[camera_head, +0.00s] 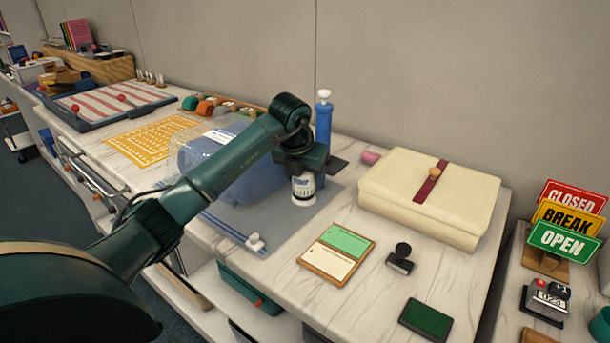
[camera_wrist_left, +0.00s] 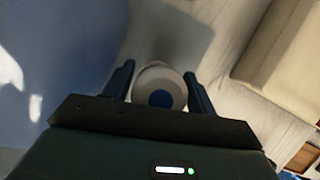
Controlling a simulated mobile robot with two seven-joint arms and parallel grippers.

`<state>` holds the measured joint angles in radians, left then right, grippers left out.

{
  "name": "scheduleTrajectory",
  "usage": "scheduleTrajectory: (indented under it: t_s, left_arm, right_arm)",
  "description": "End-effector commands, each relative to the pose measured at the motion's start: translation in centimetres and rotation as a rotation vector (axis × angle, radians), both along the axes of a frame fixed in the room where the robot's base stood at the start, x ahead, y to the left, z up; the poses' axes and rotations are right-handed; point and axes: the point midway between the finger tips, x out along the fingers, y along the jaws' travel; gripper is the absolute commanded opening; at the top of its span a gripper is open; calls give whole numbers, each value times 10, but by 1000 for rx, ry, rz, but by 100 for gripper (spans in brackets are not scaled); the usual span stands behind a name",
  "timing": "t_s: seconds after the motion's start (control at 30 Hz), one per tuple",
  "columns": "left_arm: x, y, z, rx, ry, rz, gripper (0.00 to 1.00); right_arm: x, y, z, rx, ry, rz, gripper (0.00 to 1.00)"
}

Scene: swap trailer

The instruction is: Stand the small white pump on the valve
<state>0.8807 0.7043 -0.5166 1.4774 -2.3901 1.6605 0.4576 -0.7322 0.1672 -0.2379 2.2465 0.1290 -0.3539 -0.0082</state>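The small white pump (camera_head: 303,187) is a short white cylinder with a blue marking and a wider white foot. My left gripper (camera_head: 301,172) points down over it at the right part of the clear storage bag (camera_head: 290,212). In the left wrist view the pump (camera_wrist_left: 147,75), with its round blue top, sits between the two fingers of the left gripper (camera_wrist_left: 160,85), which close against its sides. I cannot tell whether its foot touches the surface below. The valve is not visible; my arm hides part of the bag. My right gripper is not in view.
A tall blue hand pump (camera_head: 323,122) stands just behind my left gripper. A cream folded bundle (camera_head: 430,195) with a red strap lies to the right. A green-and-white card tray (camera_head: 336,254), a stamp (camera_head: 400,259) and a green pad (camera_head: 426,319) lie in front.

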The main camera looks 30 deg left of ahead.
Motion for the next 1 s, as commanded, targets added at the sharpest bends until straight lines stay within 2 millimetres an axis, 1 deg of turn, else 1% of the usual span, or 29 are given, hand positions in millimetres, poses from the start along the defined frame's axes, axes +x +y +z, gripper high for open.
scheduleTrajectory:
  t_s: [0.03,0.13,0.17,0.37,0.47,0.57,0.8,0.9,1.0]
  left_arm:
    - [0,0,0,0,1,0,61]
    - [0,0,0,0,1,0,69]
    - [0,0,0,0,1,0,70]
    - [0,0,1,0,0,0,70]
    - [-1,0,6,0,-1,0,70]
    - [-5,-1,18,1,-4,-1,70]
    - [-24,-4,66,1,-5,-1,70]
    - [-32,-6,84,2,-4,0,70]
    - [-38,-7,99,0,-2,0,70]
  right_arm:
    - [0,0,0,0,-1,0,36]
    - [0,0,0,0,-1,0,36]
    - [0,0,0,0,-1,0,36]
    - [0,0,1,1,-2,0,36]
    - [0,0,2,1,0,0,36]
    - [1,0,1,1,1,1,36]
    - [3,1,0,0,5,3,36]
    - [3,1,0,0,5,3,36]
    - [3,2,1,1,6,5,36]
